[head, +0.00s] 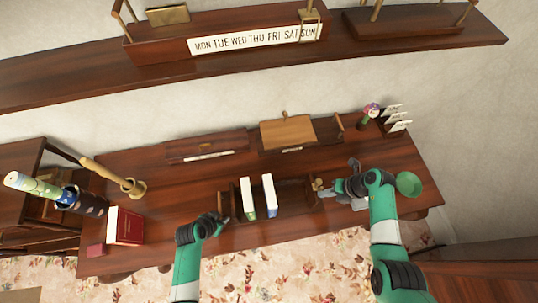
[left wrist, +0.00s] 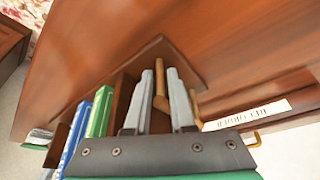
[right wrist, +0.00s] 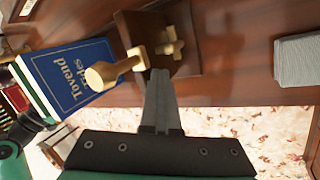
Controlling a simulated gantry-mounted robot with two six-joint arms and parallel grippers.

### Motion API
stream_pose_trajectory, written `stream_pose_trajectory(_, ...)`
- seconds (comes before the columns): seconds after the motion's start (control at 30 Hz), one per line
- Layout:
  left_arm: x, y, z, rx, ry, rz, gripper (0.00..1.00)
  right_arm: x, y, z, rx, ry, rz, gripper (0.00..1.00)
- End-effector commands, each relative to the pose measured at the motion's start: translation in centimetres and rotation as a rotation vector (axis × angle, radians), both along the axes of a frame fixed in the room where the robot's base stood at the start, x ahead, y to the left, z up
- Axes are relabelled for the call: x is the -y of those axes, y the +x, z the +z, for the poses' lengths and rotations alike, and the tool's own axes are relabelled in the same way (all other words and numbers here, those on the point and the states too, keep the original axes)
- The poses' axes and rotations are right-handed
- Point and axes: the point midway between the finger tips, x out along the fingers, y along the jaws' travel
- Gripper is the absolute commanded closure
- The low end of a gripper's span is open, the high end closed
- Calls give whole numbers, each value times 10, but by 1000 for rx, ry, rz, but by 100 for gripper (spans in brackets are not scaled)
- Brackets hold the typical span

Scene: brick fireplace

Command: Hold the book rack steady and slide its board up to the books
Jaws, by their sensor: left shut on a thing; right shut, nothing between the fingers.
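The dark wooden book rack (head: 292,197) stands on the desk, with a green book (head: 247,198) and a blue book (head: 269,196) upright toward its left part. The blue book's cover (right wrist: 75,75) faces the right wrist camera. My left gripper (left wrist: 165,68) is shut on a wooden bar at the rack's left end. My right gripper (right wrist: 160,72) is shut and empty at the right end, close to pale wooden knobs (right wrist: 110,73). The knobs show small in the head view (head: 318,184). Whether the fingers touch them I cannot tell. The rack's board is hard to make out.
Behind the rack are a long box (head: 206,146) and a tan board stand (head: 287,131). The desk's front edge is close.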

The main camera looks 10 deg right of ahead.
Motion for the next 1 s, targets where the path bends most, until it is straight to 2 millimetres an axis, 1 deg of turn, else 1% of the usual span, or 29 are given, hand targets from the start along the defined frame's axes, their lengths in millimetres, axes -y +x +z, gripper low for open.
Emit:
stream_pose_trajectory(0.03, 1, 0, 0, 1, -2, -2, 100, -4, -1, -1, -3, 5, 4, 100)
stream_pose_trajectory(0.13, 1, 0, 0, 1, -2, -2, 100, -7, -1, -1, -4, 5, 4, 100)
stream_pose_trajectory(0.57, 1, 1, 0, 2, -2, -2, 100, -9, -1, -1, -4, 5, 4, 100)
stream_pose_trajectory(1.0, 2, 1, 1, 2, -2, -2, 100, -27, -1, -1, -4, 5, 5, 100)
